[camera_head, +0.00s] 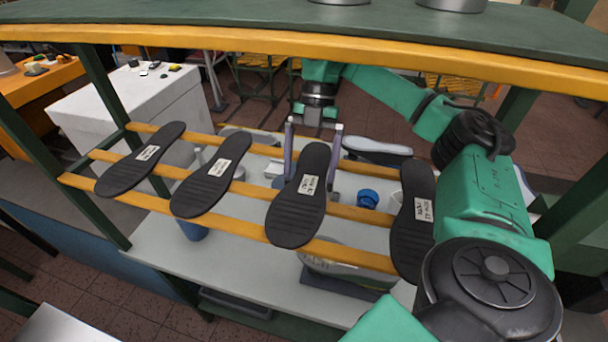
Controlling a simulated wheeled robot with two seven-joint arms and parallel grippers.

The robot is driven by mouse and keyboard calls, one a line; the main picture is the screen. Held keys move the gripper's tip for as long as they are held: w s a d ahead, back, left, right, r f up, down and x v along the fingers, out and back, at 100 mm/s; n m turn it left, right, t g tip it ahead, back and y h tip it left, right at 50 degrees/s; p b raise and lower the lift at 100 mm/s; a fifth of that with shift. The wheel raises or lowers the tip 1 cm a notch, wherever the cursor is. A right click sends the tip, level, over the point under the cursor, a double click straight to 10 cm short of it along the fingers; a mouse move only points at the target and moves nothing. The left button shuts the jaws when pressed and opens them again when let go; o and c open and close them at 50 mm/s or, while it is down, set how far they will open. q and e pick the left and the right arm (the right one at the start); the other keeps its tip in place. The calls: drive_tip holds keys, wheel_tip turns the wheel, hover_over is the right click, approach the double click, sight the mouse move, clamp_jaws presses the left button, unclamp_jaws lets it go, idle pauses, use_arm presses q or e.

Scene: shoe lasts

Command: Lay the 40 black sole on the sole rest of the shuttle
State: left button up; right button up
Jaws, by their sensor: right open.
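Several black soles with white labels lie in a row across yellow rails: one at the far left (125,174), a second (200,193), a third near the middle (292,222) and one at the right (410,244). The label print is too small to read for sizes. My right gripper (311,182) reaches in from behind the rack. Its two fingers are open, one on each side of the third sole; I cannot tell whether they touch it. My left gripper is out of view. I cannot make out the shuttle's sole rest with certainty.
A grey shelf (233,268) lies below the rails, with blue cups (367,198) and a rounded item on a dark base (345,283). A green board with a yellow edge (250,40) runs overhead. Green posts flank the rack. A white table (130,100) stands behind left.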

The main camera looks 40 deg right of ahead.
drive_tip(key=shift+f, duration=0.15)
drive_tip(key=c, duration=1)
drive_tip(key=shift+r+p, duration=0.95)
drive_tip(key=shift+p, duration=0.15)
drive_tip(key=shift+r, duration=0.6)
